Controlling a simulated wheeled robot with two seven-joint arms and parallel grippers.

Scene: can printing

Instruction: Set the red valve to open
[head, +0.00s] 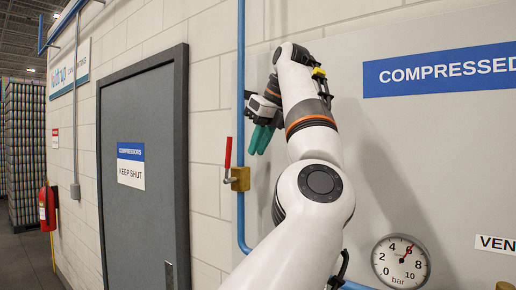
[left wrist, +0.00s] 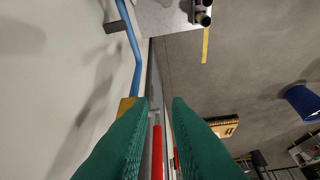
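The red valve (head: 228,153) has a red lever that points up, roughly along the vertical blue pipe. Its brass body (head: 240,179) sits on that pipe, right of the grey door. My left gripper (head: 262,139) has green fingers pointing down, right of the lever and a little above the brass body. A gap shows between them and the lever. In the left wrist view the two green fingers (left wrist: 160,101) stand apart, with a red bar (left wrist: 157,150) visible in the gap between them, beyond the fingers. Contact with it does not show. My right gripper is not in view.
The blue pipe (head: 241,75) runs up the wall. A grey door (head: 145,220) marked "keep shut" is at left, with a red extinguisher (head: 47,207) beyond. A pressure gauge (head: 401,262) is at lower right on the panel (head: 440,160). The space before the door is clear.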

